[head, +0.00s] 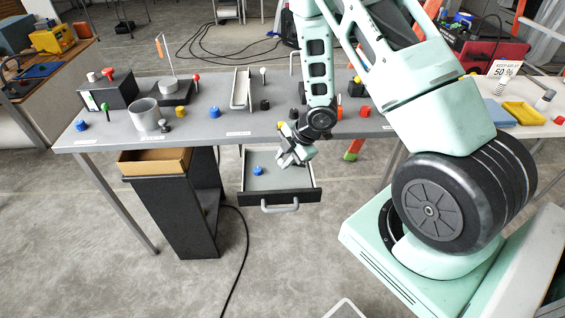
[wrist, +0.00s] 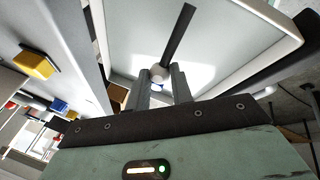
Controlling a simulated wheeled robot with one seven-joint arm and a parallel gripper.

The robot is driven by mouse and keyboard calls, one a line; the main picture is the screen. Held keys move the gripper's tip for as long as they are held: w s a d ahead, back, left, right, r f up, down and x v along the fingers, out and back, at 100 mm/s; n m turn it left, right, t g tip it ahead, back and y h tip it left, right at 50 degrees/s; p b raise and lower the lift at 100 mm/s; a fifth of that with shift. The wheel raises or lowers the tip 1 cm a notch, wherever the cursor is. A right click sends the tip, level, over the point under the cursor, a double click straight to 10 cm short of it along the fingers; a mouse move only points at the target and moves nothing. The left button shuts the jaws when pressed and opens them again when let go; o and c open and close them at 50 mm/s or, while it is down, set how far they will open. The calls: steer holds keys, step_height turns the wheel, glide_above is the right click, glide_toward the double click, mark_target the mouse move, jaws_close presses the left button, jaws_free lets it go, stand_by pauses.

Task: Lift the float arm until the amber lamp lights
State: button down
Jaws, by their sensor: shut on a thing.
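My gripper (head: 294,156) hangs in front of the bench edge, over the open drawer (head: 283,181). In the wrist view its two fingers (wrist: 164,85) are shut on a small pale round piece (wrist: 158,73). A dark straight rod (wrist: 177,38) runs up from beside that piece, across a pale tray-like surface; I cannot tell if this is the float arm. I cannot pick out the amber lamp or tell whether one is lit.
The grey bench (head: 215,127) carries a grey mug (head: 145,115), a dark box (head: 114,92) with a red lever, a pale trough (head: 240,89) and several coloured knobs. A blue knob (head: 257,171) lies in the drawer. A black cabinet (head: 178,215) with a wooden tray stands left of it.

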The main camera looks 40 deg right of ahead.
steer(key=shift+s+d+r+t+y+b, duration=0.25)
steer(key=shift+d+r+t+y, duration=0.15)
steer(key=shift+t+y, duration=0.25)
steer(key=shift+s+d+r+t+y+b, duration=0.2)
steer(key=shift+r+t+y, duration=0.25)
steer(key=shift+y, duration=0.3)
steer(key=c, duration=1.2)
jaws_free()
steer(key=shift+c, duration=0.2)
steer(key=v, duration=1.7)
steer(key=shift+r+p, duration=0.15)
steer(key=shift+p, duration=0.3)
steer(key=shift+s+d, duration=0.1)
steer(key=shift+d, duration=0.05)
